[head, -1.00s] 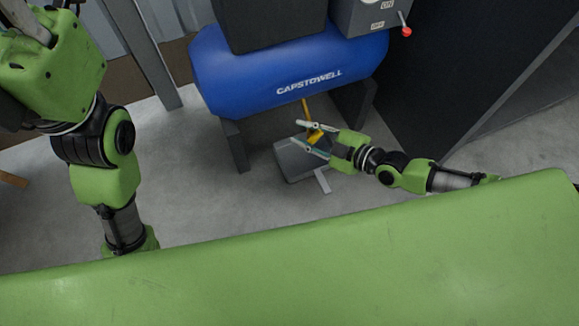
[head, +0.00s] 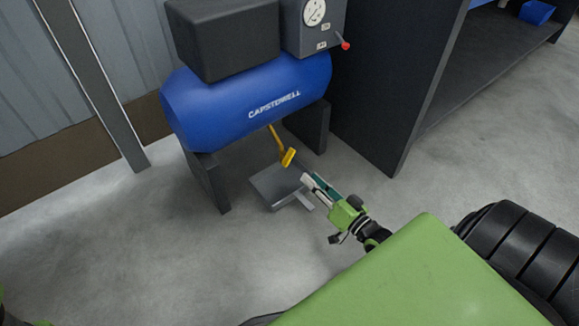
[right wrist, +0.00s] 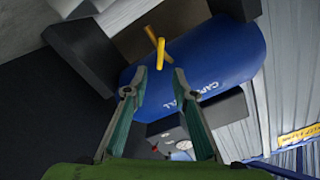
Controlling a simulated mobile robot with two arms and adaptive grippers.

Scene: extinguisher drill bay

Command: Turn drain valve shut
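The yellow drain valve (head: 288,157) hangs on a thin yellow pipe (head: 274,137) under the blue CAPSTOWELL tank (head: 245,100). Its handle sits at an angle to the pipe; I cannot tell how far it is turned. My right gripper (head: 309,178) is open and empty, just below and right of the valve in the head view. In the right wrist view, the valve (right wrist: 157,46) shows beyond the two spread fingertips, roughly centred between them and apart from both.
A grey tray (head: 268,188) lies on the floor under the valve. Dark tank legs (head: 208,182) stand on either side. A grey box with a gauge and a red-knobbed lever (head: 345,46) is above. A dark panel (head: 385,100) stands to the right.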

